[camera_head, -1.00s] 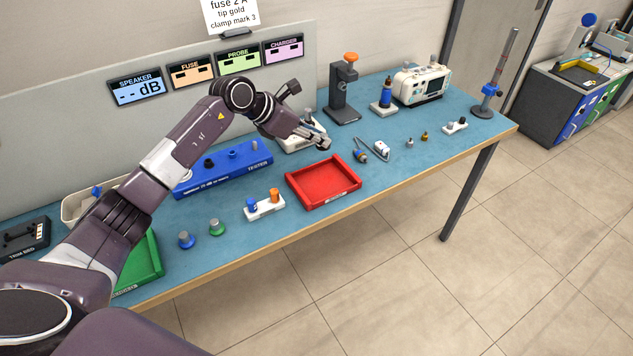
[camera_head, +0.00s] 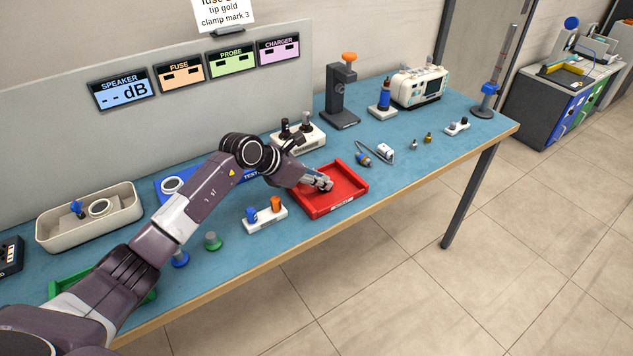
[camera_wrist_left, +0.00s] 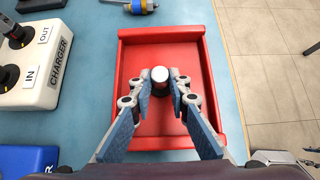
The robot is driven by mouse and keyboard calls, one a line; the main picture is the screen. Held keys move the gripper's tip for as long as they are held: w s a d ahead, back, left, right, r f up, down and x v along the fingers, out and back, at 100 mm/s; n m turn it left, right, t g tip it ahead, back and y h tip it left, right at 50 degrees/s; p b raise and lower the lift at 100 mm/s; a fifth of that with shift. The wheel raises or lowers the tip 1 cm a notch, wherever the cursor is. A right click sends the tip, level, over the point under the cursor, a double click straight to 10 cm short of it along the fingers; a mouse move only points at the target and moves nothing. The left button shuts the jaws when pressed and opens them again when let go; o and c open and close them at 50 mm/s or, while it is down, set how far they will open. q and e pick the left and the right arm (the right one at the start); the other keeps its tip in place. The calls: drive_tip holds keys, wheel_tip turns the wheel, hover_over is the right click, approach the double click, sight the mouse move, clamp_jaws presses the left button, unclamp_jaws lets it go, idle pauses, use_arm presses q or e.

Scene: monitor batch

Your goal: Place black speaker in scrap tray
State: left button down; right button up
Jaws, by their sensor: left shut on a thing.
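My left gripper (camera_head: 326,185) is over the red tray (camera_head: 352,201) and looks low inside its walls. In the left wrist view the fingertips (camera_wrist_left: 161,90) are shut on a small dark cylinder with a silver top, taken to be the black speaker (camera_wrist_left: 160,75). The red tray also shows there (camera_wrist_left: 203,95), around and below the fingers. I cannot tell whether the speaker touches the tray floor. The label on the tray's front is too small to read. In the head view the speaker is hidden by the fingers.
The white charger block (camera_head: 309,139) stands behind the tray. A white holder with blue and orange plugs (camera_head: 265,222) is left of it. A probe (camera_head: 364,158) lies behind right. The green tray (camera_head: 70,288) is partly behind my arm. The table's front edge is close.

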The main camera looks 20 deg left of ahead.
use_arm(q)
drive_tip(key=shift+d+r, duration=0.1)
drive_tip(key=shift+d, duration=0.05)
drive_tip(key=shift+s+d, duration=0.1)
drive_tip(key=shift+d, duration=0.05)
drive_tip(key=shift+f, duration=0.2)
drive_tip(key=c, duration=1.8)
unclamp_jaws()
drive_tip(key=shift+c, duration=0.2)
use_arm(e)
drive_tip(key=shift+f, duration=0.15)
drive_tip(key=shift+s, duration=0.1)
